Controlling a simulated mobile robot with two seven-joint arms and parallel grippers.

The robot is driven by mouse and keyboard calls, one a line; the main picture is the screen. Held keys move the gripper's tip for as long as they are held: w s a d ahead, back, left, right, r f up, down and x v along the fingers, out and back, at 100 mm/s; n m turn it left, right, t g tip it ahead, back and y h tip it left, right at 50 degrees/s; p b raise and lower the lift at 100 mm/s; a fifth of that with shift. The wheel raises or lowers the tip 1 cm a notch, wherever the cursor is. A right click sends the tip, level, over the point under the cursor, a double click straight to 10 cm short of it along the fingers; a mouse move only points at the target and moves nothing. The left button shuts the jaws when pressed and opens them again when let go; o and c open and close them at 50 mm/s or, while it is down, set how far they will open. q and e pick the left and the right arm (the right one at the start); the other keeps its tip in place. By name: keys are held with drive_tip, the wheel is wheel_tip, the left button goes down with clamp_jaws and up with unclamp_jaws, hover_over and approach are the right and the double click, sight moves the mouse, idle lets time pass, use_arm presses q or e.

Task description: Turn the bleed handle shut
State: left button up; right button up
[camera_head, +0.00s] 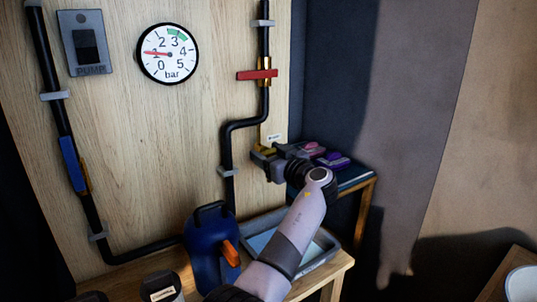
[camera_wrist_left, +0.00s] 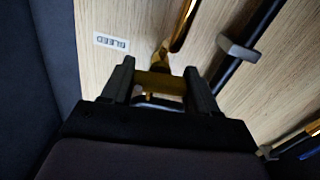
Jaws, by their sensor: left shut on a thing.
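The bleed handle is a small yellow-brass piece, seen in the left wrist view (camera_wrist_left: 160,82) between my fingers. It sits at the lower end of a thin brass pipe (camera_head: 263,133) on the wooden panel, next to a small white "BLEED" label (camera_wrist_left: 112,42). My left gripper (camera_head: 264,157) is shut on the bleed handle. In the left wrist view its two dark fingertips (camera_wrist_left: 159,80) stand on either side of it. In the head view the gripper mostly hides the handle, so its angle is hard to tell. My right gripper is not in view.
A gauge (camera_head: 168,53) has its red needle near 1 bar. A red handle (camera_head: 258,74) lies across the right pipe; a blue handle (camera_head: 72,163) lies along the left pipe. A pump switch (camera_head: 86,43), blue jug (camera_head: 205,250) and grey tray (camera_head: 328,244) are nearby.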

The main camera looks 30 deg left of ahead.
use_arm(q)
drive_tip(key=shift+m+b, duration=0.3)
drive_tip(key=shift+m, duration=0.4)
drive_tip(key=o, duration=1.1)
drive_tip(key=shift+c, duration=0.2)
drive_tip(key=b+v, duration=0.1)
drive_tip(key=v, duration=0.6)
drive_tip(key=shift+d, duration=0.1)
